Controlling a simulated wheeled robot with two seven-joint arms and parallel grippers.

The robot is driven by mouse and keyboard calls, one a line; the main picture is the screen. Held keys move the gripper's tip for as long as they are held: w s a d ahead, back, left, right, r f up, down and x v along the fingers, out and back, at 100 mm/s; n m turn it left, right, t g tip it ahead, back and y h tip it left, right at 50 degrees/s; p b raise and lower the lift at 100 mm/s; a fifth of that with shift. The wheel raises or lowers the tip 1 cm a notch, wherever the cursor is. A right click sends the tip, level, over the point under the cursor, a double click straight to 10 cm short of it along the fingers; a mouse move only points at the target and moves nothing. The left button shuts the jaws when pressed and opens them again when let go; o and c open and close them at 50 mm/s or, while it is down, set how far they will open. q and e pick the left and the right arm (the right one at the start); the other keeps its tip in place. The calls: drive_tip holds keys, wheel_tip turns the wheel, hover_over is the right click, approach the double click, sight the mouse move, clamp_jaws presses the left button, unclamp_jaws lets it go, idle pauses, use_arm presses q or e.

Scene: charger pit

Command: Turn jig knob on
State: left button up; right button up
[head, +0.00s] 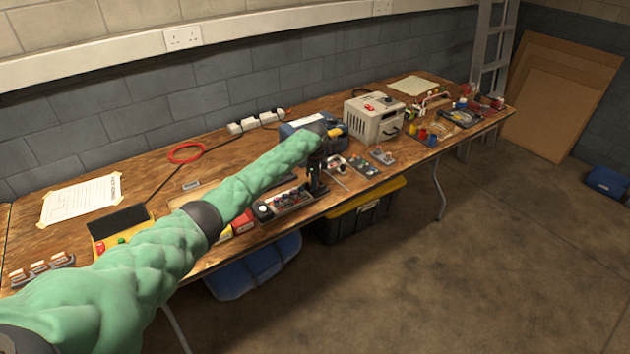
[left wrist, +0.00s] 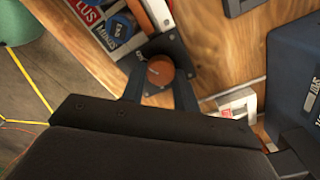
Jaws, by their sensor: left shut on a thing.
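An orange-brown round knob (left wrist: 160,70) on a dark square plate (left wrist: 178,48) shows in the left wrist view, above the wooden bench. My left gripper (left wrist: 161,88) has one finger on each side of the knob and is shut on it. In the head view my left gripper (head: 317,178) reaches down to the bench's front part, and the knob is hidden there. A strip with PLUS and MINUS labels (left wrist: 98,22) and a blue cap (left wrist: 120,27) lies beside the plate. My right gripper is not in view.
In the head view, a panel with dark knobs (head: 288,203) lies left of the gripper, and small boards (head: 362,166) lie right. A beige power unit (head: 374,119) stands behind. A blue box (left wrist: 296,75) is close on the right in the wrist view.

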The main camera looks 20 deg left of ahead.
use_arm(q)
drive_tip(key=shift+w+a+r, duration=0.1)
drive_tip(key=shift+r, duration=0.1)
drive_tip(key=o, duration=1)
drive_tip(key=shift+c, duration=0.2)
drive_tip(key=shift+f, duration=0.1)
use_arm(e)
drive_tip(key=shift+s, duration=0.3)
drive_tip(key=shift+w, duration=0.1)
use_arm(q)
drive_tip(key=shift+r, duration=0.45)
wheel_tip(320, 180, up, 6)
drive_tip(key=shift+f+b, duration=0.15)
drive_tip(key=shift+b, duration=0.85)
drive_tip(key=shift+r, duration=0.6)
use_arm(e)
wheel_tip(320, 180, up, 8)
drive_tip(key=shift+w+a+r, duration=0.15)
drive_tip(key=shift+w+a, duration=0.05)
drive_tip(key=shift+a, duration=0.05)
